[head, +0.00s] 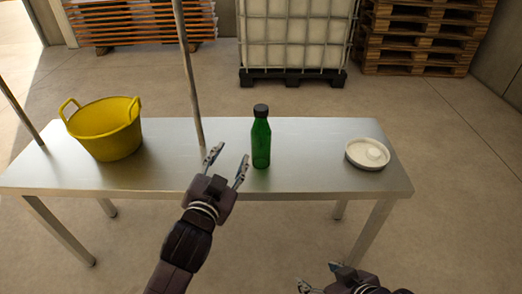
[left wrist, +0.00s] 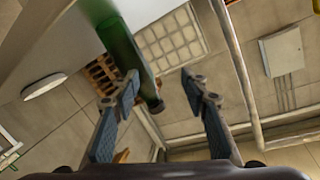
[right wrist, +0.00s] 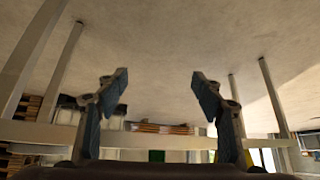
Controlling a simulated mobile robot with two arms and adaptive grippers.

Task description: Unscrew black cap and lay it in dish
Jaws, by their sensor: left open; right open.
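A green bottle (head: 261,144) with a black cap (head: 261,110) stands upright on the metal table. My left gripper (head: 228,163) is open and empty, left of the bottle. In the left wrist view the bottle (left wrist: 122,42) and its cap (left wrist: 155,106) show close to the left finger; whether they touch is unclear. My right gripper (head: 322,279) is open and empty, low in front of the table; its fingers (right wrist: 160,88) show apart in the right wrist view.
A yellow tub (head: 106,128) stands at the table's left end. A metal post (head: 190,80) rises behind my left gripper. The table (head: 310,170) is clear between bottle and dish. A caged white tank (head: 293,35) and pallets (head: 425,35) stand behind on the floor.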

